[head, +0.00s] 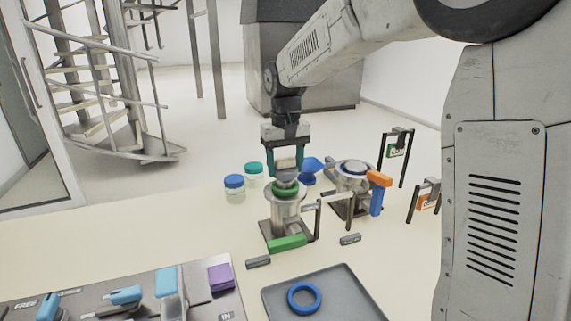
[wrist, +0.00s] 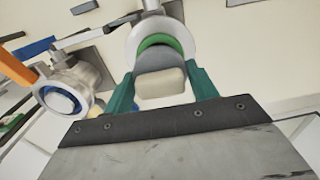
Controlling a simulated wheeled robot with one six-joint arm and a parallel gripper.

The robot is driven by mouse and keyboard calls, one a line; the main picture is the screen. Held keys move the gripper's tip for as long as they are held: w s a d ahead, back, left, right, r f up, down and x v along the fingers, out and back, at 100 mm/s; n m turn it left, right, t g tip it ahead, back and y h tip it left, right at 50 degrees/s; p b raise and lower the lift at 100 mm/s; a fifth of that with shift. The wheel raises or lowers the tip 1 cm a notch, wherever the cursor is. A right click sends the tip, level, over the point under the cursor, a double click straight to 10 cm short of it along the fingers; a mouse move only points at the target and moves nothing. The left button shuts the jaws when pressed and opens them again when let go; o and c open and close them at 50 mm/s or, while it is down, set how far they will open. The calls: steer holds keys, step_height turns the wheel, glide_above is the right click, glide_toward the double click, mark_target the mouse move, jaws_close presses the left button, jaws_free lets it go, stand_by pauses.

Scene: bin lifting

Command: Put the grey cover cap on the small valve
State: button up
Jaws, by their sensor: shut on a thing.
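My gripper (head: 286,172) points down and its teal fingers are shut on the grey cover cap (head: 285,182). In the wrist view the cap (wrist: 160,82) sits between the fingers (wrist: 162,88), its rounded end toward the camera. Directly beneath it is a metal valve (head: 286,208) with a green ring (head: 286,190) on top and a green handle (head: 288,243) at its front. The cap lines up with the ring; I cannot tell whether they touch. A second valve (head: 350,182) with a blue ring and an orange-and-blue handle (head: 377,193) stands to the right.
A blue funnel (head: 312,170) stands close behind. Jars with blue (head: 234,182) and green (head: 254,168) lids are to the left. In front are a tray (head: 340,288) with a loose blue ring (head: 304,298), and a panel (head: 200,308) with levers. Hanging tags (head: 398,150) stand at right.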

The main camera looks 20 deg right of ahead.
steer(key=shift+f, duration=1.05)
stand_by(2.6)
steer(key=o, duration=1.3)
steer(key=shift+o, duration=0.2)
steer(key=shift+r, duration=0.1)
steer(key=shift+r, duration=3.1)
steer(key=shift+f, duration=0.1)
steer(key=shift+g, duration=0.4)
steer(key=s+f, duration=0.2)
steer(key=s, duration=0.1)
steer(key=shift+s+d, duration=0.15)
steer(key=shift+s, duration=0.05)
steer(key=s+d+t, duration=0.2)
steer(key=s+d, duration=0.1)
steer(key=s, duration=2.7)
steer(key=shift+s+f, duration=0.25)
steer(key=shift+f, duration=0.15)
